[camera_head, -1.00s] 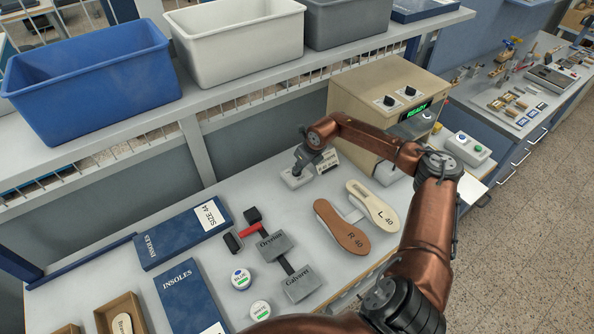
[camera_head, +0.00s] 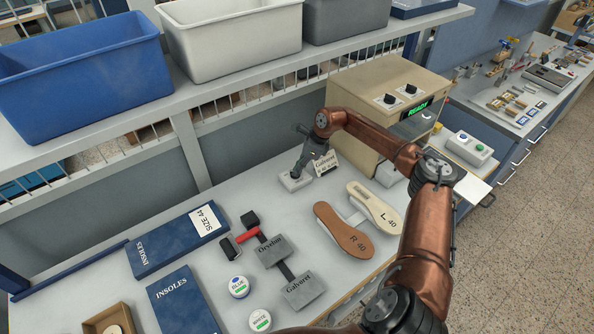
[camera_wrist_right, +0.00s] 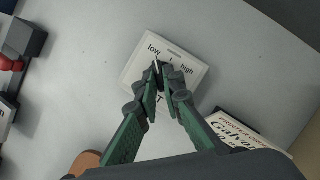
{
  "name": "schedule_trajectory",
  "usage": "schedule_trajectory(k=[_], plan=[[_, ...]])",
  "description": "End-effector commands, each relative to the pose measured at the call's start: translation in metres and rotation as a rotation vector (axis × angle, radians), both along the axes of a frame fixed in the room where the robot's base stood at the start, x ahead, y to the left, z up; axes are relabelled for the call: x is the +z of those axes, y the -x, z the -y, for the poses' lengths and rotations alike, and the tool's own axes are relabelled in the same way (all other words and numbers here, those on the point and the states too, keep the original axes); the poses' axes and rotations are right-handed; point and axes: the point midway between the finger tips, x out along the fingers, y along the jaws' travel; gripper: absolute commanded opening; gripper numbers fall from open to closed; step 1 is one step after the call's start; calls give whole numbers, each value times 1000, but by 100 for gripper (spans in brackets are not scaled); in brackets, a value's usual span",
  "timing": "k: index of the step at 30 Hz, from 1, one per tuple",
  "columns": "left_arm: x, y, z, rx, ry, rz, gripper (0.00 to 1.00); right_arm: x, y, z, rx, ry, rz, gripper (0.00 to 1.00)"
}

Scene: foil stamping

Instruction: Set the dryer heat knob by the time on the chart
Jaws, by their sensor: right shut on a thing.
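A small pale dryer control box (camera_head: 290,184) stands on the bench; in the wrist view it is a white plate (camera_wrist_right: 138,66) marked "low" and "high". My right gripper (camera_wrist_right: 162,66) comes down over the middle of this plate, its green-sided fingers shut on the dark heat knob (camera_wrist_right: 161,72), which they mostly cover. The knob's setting cannot be read. In the head view the right gripper (camera_head: 298,172) is at the box. My left gripper is out of view.
Insoles marked R 40 (camera_head: 342,232) and L 40 (camera_head: 374,209) lie to the right. Stamps labelled Orydon (camera_head: 271,251) and Galvoret (camera_head: 303,291) lie in front. A beige machine (camera_head: 424,85) showing READY stands behind my right arm. A shelf with bins overhangs the back.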

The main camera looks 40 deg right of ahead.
Motion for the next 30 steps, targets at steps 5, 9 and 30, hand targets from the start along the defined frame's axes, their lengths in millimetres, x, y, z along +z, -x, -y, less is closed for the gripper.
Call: schedule_trajectory(k=[5, 9, 30], plan=[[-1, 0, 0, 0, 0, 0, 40, 1, 0, 2, 9, 3, 1, 0], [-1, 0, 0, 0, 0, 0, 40, 1, 0, 2, 8, 3, 1, 0], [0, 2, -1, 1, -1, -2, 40, 2, 0, 1, 9, 2, 0, 25]])
